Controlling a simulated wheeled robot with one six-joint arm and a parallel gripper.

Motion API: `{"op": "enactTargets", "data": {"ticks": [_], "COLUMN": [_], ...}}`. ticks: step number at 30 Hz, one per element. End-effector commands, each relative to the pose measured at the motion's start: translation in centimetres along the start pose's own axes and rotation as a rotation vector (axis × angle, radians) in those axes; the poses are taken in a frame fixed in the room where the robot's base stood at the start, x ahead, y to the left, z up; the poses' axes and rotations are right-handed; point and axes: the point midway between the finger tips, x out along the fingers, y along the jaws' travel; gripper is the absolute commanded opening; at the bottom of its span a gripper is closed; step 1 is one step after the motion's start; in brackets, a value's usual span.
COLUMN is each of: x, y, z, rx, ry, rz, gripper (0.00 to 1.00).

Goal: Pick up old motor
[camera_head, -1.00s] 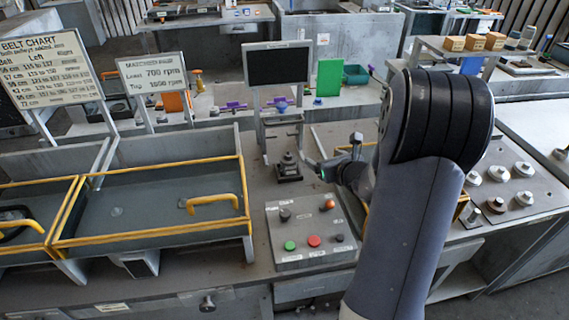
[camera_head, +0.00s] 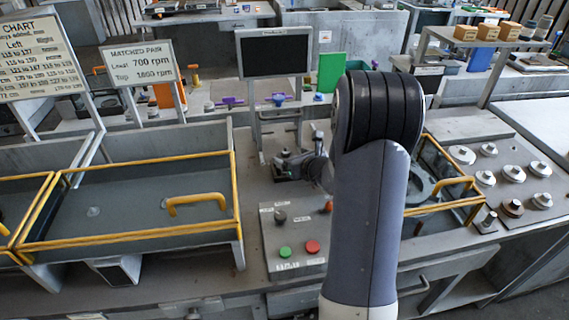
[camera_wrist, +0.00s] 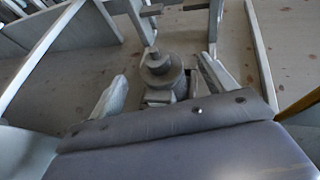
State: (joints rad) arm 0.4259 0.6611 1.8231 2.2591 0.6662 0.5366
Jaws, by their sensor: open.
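The old motor, a grey stepped cylinder with a narrower top, shows in the wrist view (camera_wrist: 161,70), upright on a small block. In the head view its dark top (camera_head: 285,154) shows beneath the monitor, partly hidden by my gripper (camera_head: 298,164). In the wrist view my gripper (camera_wrist: 163,82) is open, with one pale finger on each side of the motor. I cannot tell whether either finger touches it.
A grey metal frame stands around and behind the motor, below the monitor (camera_head: 274,56). A button panel (camera_head: 296,240) lies in front. A yellow-railed tray (camera_head: 130,204) is to the left; another railed bay (camera_head: 440,205) and several round pulleys (camera_head: 513,172) are to the right.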

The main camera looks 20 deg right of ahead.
Motion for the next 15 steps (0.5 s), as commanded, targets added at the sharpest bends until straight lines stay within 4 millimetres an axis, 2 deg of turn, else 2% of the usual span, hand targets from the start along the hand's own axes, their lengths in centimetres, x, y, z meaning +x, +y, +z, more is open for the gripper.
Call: {"op": "enactTargets", "data": {"ticks": [3, 8, 15], "x": [1.1, 1.8, 4.4], "y": [0.0, 0.1, 0.2], "z": [0.0, 0.0, -0.1], "rx": [0.0, 0.0, 0.001], "ry": [0.001, 0.002, 0.003], "rz": [0.0, 0.0, 0.001], "gripper": [0.79, 0.79, 0.79]}}
